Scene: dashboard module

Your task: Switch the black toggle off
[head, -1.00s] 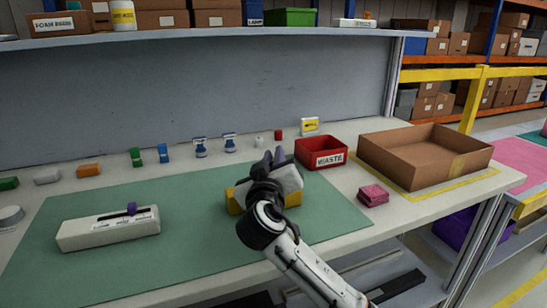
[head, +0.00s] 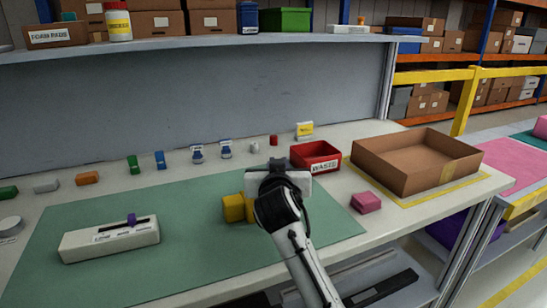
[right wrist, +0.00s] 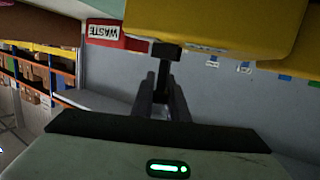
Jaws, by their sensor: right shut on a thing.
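The yellow box (head: 234,208) sits on the green mat, partly hidden by my right arm in the head view. In the right wrist view the yellow box (right wrist: 225,28) fills the upper right, and the black toggle (right wrist: 167,49) sticks out from its edge. My right gripper (right wrist: 164,76) has its two dark fingers close together, shut on the black toggle at their tips. In the head view the toggle and fingertips are hidden behind my right wrist. My left gripper is not in view.
A white slider module (head: 110,241) with a purple knob lies at the mat's left. A red waste bin (head: 317,157), a pink block (head: 366,202) and a cardboard box (head: 418,162) stand to the right. The green mat (head: 185,230) is clear between the modules.

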